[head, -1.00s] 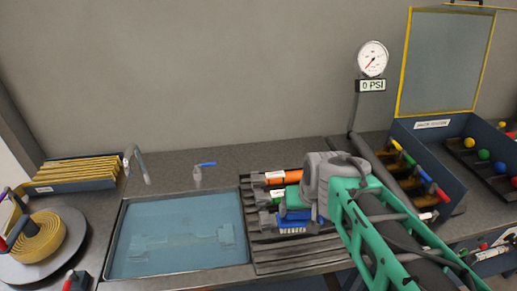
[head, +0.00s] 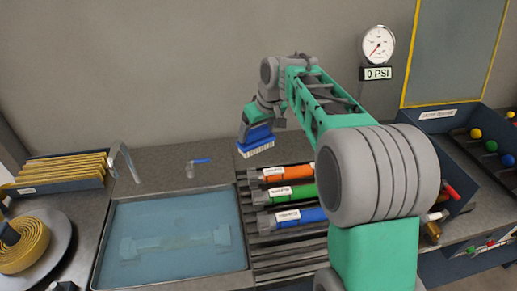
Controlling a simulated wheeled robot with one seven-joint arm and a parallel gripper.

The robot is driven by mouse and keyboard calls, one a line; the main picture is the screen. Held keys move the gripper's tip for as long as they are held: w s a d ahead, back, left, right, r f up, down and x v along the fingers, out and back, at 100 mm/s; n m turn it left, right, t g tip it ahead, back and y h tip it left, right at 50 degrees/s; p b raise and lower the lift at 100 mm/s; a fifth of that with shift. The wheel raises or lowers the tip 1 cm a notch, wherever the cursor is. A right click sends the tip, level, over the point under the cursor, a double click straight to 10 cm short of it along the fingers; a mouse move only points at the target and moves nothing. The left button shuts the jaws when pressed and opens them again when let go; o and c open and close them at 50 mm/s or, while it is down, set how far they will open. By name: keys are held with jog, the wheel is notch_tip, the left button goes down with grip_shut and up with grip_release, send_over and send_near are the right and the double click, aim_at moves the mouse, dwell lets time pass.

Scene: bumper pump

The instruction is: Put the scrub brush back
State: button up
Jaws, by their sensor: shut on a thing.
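The scrub brush (head: 256,141) has a blue back and pale bristles facing down. It is in my gripper (head: 258,118), which is shut on it above the back of the counter, behind the ribbed rack. The brush appears clear of the cylinders and of the sink. The fingertips are small and partly hidden by the brush and my wrist. I cannot tell which spot is the brush's own place.
The ribbed rack holds an orange cylinder (head: 288,172), a green one (head: 287,195) and a blue one (head: 290,217). A water-filled sink (head: 170,196) with faucet (head: 127,160) lies left. A gauge (head: 378,46) stands right.

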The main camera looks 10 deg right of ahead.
jog(key=w+d+f+p, duration=0.1)
jog(key=w+f+p, duration=0.1)
jog(key=w+f, duration=0.2)
jog(key=w+d+f+p, duration=0.1)
jog(key=w+f+p, duration=0.1)
jog(key=w+f, duration=0.2)
jog(key=w+d+f+p, duration=0.1)
jog(key=w+f+p, duration=0.1)
jog(key=w+f, duration=0.2)
jog(key=shift+w+f, duration=0.35)
jog(key=shift+w, duration=0.1)
jog(key=shift+f, duration=0.15)
jog(key=o, duration=1.2)
jog(key=shift+o, duration=0.2)
